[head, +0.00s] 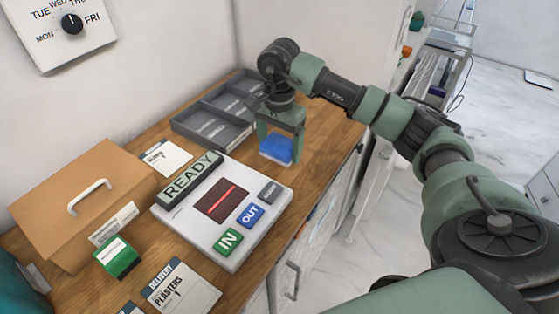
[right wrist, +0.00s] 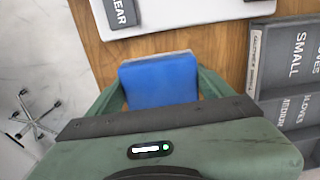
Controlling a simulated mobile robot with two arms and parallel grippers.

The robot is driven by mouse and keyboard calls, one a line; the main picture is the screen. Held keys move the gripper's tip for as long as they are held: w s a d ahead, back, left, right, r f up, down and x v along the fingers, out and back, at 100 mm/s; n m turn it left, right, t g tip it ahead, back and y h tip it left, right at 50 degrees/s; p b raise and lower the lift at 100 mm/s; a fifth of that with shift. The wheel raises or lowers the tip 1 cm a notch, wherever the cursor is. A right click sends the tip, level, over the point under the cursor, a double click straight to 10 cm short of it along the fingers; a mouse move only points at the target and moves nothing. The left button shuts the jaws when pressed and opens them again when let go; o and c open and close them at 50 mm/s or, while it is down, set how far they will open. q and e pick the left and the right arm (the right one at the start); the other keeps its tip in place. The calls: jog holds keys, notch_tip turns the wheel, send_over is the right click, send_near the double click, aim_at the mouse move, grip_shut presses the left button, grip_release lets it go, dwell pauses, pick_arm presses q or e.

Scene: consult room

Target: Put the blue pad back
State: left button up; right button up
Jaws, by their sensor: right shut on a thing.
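The blue pad (head: 275,150) is a small blue block with a pale lower edge, near the right edge of the wooden counter. My right gripper (head: 281,138) points down and is shut on it, a finger on either side. In the right wrist view the blue pad (right wrist: 160,82) sits between the green fingers. I cannot tell whether its underside touches the counter. A grey divided tray (head: 178,124) lies just to the left of the gripper. In the right wrist view its compartments (right wrist: 258,90) carry glove labels, "small" and "medium". My left gripper is not in view.
A white scanner (head: 185,222) with a READY display and IN, OUT and CLEAR buttons lies in front of the tray. A cardboard box (head: 110,170), a green box (head: 116,258) and label cards (head: 180,290) are at the left. A dial (head: 72,23) hangs on the wall.

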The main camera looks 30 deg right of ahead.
aim_at(280, 172)
notch_tip(280, 172, down, 2)
jog(key=shift+f, duration=0.25)
notch_tip(280, 172, down, 3)
jog(key=shift+f+p, duration=0.15)
jog(key=shift+p, duration=0.4)
jog(key=shift+f, duration=0.35)
jog(key=shift+f, duration=0.1)
jog(key=shift+f, duration=0.15)
jog(key=o, duration=1.3)
jog(key=shift+c, duration=0.2)
